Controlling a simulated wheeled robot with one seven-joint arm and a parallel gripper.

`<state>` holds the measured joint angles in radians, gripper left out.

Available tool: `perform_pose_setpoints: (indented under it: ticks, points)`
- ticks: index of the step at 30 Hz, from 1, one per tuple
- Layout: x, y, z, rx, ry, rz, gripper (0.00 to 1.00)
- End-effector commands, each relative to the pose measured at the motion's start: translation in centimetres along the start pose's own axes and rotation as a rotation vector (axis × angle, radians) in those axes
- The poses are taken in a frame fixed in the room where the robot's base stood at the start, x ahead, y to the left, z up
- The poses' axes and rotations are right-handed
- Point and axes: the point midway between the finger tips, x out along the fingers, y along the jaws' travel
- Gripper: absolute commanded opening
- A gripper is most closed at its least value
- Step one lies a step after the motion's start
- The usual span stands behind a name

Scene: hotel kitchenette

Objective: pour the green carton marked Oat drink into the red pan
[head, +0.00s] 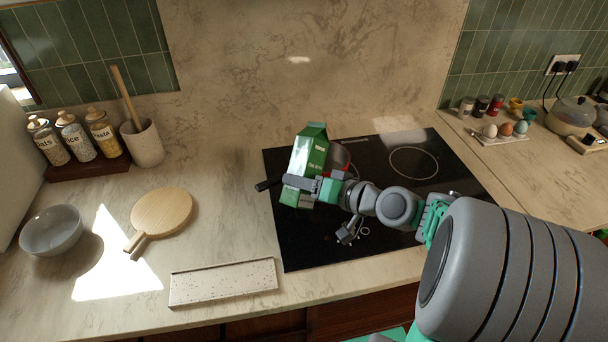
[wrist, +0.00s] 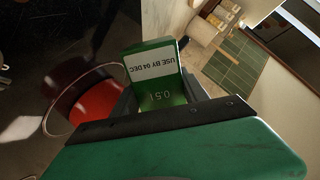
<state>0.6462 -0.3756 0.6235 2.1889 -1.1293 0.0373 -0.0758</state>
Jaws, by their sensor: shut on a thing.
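The green carton (head: 311,148), with white lettering too small to read fully, is held over the cooktop, its top leaning slightly right in the head view. My gripper (head: 316,188) is shut on its lower part. In the wrist view the carton (wrist: 165,90) sits between the fingers and shows "USE BY 04 DEC" and "0.5 l". The red pan (head: 341,157) is on the black cooktop, mostly hidden behind the carton and gripper; its dark handle (head: 268,184) sticks out left. No liquid stream is visible.
The black cooktop (head: 285,245) has free room in front. Left stand a wooden board (head: 162,212), a grey bowl (head: 51,231), a speckled tray (head: 222,283), jars (head: 104,135) and a utensil crock (head: 143,143). Eggs (head: 506,129), spice jars and a pot (head: 571,116) are at right.

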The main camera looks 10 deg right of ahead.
Motion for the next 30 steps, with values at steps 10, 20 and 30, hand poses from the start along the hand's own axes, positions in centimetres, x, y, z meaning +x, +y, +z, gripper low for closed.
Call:
perform_pose_setpoints:
  ticks: [10, 20, 30]
  points:
    - [-0.2, -0.5, 0.2, 0.092, -0.049, -0.001, 0.00]
    - [-0.3, -0.6, 0.9, 0.199, -0.108, -0.001, 0.00]
    - [-0.2, -0.4, 1.3, 0.244, -0.133, 0.000, 0.00]
